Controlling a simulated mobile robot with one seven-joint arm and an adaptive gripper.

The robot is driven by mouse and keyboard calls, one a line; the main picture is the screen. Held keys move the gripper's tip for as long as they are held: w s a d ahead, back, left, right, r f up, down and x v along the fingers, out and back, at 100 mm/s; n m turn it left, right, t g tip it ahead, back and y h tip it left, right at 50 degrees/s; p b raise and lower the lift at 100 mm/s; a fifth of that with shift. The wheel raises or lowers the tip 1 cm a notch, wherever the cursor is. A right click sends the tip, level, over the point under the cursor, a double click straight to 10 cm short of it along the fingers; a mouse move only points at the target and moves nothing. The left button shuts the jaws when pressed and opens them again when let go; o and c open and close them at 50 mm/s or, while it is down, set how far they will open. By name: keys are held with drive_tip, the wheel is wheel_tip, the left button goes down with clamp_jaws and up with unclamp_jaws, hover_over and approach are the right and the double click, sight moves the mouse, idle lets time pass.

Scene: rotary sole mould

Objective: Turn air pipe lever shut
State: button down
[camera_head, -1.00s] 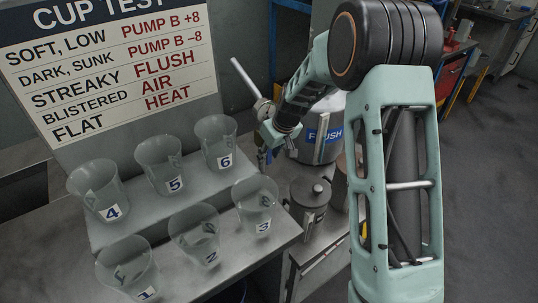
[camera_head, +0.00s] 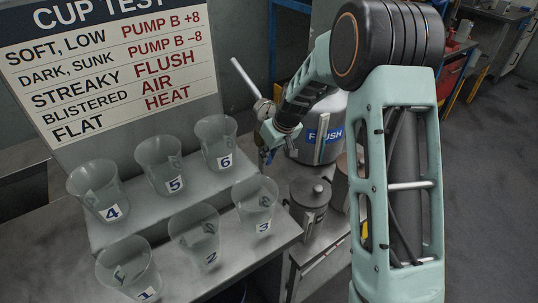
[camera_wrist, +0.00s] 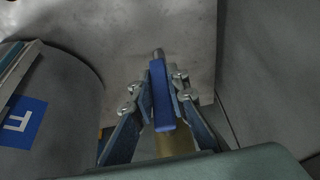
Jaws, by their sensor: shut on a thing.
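In the wrist view the air pipe lever (camera_wrist: 163,98) is a blue bar with a metal tip beyond it. My gripper (camera_wrist: 163,92) is shut on it, with one finger on each side. A brass-coloured part (camera_wrist: 174,143) shows below the lever. In the head view my gripper (camera_head: 266,150) is beside the FLUSH tank, and the lever is mostly hidden there. I cannot tell the lever's exact angle to its pipe.
The grey FLUSH tank (camera_head: 322,128) stands close to my gripper. A lidded pot (camera_head: 309,200) stands in front of it. Several clear numbered cups (camera_head: 198,235) stand on a stepped rack at the left, under a CUP TEST board (camera_head: 110,70).

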drive_tip(key=shift+s+a+f+g+y+b, duration=0.15)
drive_tip(key=shift+g+y+b, duration=0.3)
drive_tip(key=shift+y, duration=0.25)
drive_tip(key=shift+s+a+r+m+g+y+b, duration=0.35)
drive_tip(key=shift+g+y, duration=0.3)
drive_tip(key=shift+y, duration=0.5)
drive_tip(key=shift+s+a+r+m+g+y+b, duration=0.1)
drive_tip(key=shift+s+a+r+m+g+y, duration=0.15)
drive_tip(key=shift+a+m+g+y, duration=0.65)
drive_tip(key=shift+s+d+r+n+g+y+b, duration=0.15)
drive_tip(key=shift+s+r+g+y+b, duration=0.2)
drive_tip(key=shift+y, duration=1.1)
drive_tip(key=shift+w+a, duration=0.15)
drive_tip(key=c, duration=1.9)
unclamp_jaws()
